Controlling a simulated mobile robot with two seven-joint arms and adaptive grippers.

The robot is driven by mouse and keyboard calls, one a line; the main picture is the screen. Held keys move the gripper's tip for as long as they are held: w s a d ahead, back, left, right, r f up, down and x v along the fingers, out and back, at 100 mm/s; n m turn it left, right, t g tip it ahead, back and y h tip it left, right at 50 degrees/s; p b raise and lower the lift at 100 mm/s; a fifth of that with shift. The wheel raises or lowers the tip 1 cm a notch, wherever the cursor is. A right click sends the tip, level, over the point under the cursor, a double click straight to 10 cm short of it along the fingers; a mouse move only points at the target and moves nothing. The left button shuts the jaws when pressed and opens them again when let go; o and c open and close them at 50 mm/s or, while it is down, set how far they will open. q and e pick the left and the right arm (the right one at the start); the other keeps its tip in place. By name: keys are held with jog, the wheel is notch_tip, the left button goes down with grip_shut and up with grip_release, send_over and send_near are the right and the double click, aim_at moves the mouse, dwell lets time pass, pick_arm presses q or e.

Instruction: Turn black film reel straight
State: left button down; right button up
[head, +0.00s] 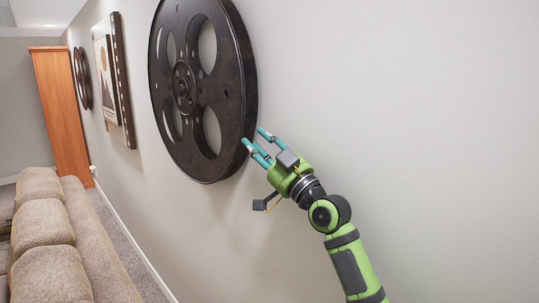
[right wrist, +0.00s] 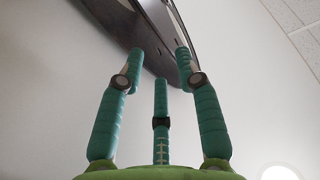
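The black film reel (head: 232,85) hangs on the pale wall, large and round with several oval openings and a central hub. My right gripper (head: 254,140) is at its lower right edge, with teal fingers spread and pointing at the rim. In the right wrist view, the reel's rim (right wrist: 135,28) crosses the top, and the spread fingers (right wrist: 160,65) reach up to its lower edge. I cannot tell whether any fingertip touches the rim. Nothing is held between the fingers. My left gripper is not in view.
A brown sofa (head: 45,230) stands at the lower left, with a strip of carpet (head: 125,245) between it and the wall. Further along the wall hang a framed picture (head: 107,75) and another dark reel (head: 82,78). An orange wooden cabinet (head: 60,110) stands at the far end. The wall on the right is bare.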

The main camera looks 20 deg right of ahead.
jog(key=v, duration=0.4)
dwell(0.4)
